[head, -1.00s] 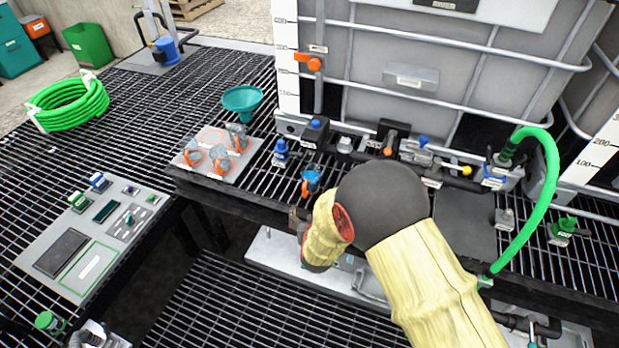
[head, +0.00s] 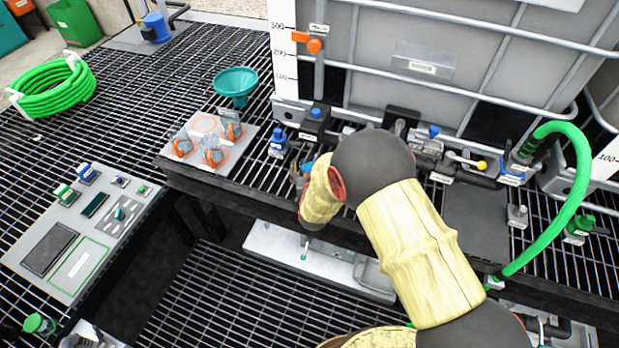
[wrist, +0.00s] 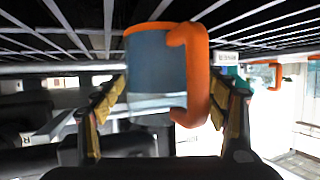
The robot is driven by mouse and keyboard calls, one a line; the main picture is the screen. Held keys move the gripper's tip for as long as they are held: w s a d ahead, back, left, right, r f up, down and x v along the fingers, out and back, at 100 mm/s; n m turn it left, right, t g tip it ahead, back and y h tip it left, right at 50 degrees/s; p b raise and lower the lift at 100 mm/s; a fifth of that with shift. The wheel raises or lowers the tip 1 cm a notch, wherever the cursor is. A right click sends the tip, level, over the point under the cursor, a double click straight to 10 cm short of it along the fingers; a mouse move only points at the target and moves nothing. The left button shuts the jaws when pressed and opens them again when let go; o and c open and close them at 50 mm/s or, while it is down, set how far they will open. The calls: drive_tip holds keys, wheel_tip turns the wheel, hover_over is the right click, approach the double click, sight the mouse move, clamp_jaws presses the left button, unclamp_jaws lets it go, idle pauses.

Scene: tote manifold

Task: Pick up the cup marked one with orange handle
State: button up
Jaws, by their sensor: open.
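A blue-grey cup (wrist: 153,62) with a thick orange handle (wrist: 196,75) fills the middle of the wrist view. No number can be read on its visible side. My gripper (wrist: 163,98) is open, with one padded finger on each side of the cup. The handle is close to the right finger; I cannot tell whether either finger touches. In the head view, my gripper (head: 297,180) is mostly hidden behind my wrist, at the front edge of the grated bench. Only a small blue part of the cup (head: 308,167) shows there.
A pale board (head: 244,162) with several grey pieces with orange parts lies left of my gripper. A teal funnel (head: 236,80) stands behind it. A blue-topped fitting (head: 278,142) and a row of valves stand near, before the large tank (head: 375,75). A green hose (head: 585,170) arches right.

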drive_tip(key=shift+x, duration=1.1)
drive_tip(key=c, duration=0.3)
drive_tip(key=c, duration=1.2)
drive_tip(key=shift+c, duration=1)
